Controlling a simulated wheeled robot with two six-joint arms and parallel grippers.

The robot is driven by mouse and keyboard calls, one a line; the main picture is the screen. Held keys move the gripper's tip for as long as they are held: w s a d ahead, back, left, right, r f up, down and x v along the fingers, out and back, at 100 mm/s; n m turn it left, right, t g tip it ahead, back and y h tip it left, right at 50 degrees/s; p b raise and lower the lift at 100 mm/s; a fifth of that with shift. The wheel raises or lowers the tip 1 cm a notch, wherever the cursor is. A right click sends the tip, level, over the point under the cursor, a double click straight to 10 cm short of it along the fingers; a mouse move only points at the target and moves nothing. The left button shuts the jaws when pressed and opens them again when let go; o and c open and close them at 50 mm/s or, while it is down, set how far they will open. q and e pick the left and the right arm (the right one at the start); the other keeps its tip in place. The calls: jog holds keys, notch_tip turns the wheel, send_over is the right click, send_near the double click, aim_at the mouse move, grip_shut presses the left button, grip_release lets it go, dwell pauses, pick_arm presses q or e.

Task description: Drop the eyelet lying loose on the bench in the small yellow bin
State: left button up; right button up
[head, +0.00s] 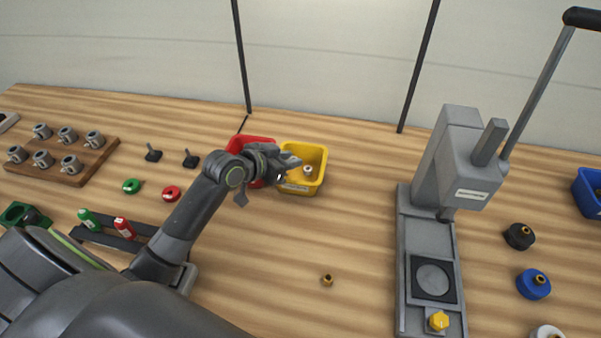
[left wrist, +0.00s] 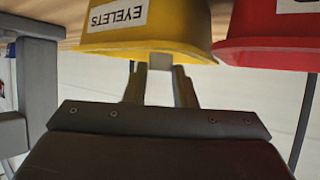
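A small brass-coloured eyelet (head: 327,281) lies loose on the bare bench, in front of the bins and left of the press. The small yellow bin (head: 318,183) stands towards the back of the bench, with a small pale piece (head: 308,170) inside. In the left wrist view the yellow bin (left wrist: 150,42) appears upside down, labelled EYELETS. My left gripper (head: 292,163) is at the bin's left side, near its rim. Its fingers (left wrist: 160,85) are apart, with a pale patch between their tips that I cannot identify. My right gripper is not in view.
A red bin (head: 262,141) stands left of the yellow one, partly behind my arm. A grey lever press (head: 430,250) stands to the right. A wooden board with mugs (head: 90,160) is at far left. Bench around the eyelet is clear.

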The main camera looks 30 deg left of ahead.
pick_arm(q)
jog(key=o, duration=0.4)
jog(key=shift+s+a+r, duration=0.2)
jog(key=shift+s, duration=0.2)
jog(key=shift+p+v, duration=0.8)
jog(key=shift+v, duration=7.45)
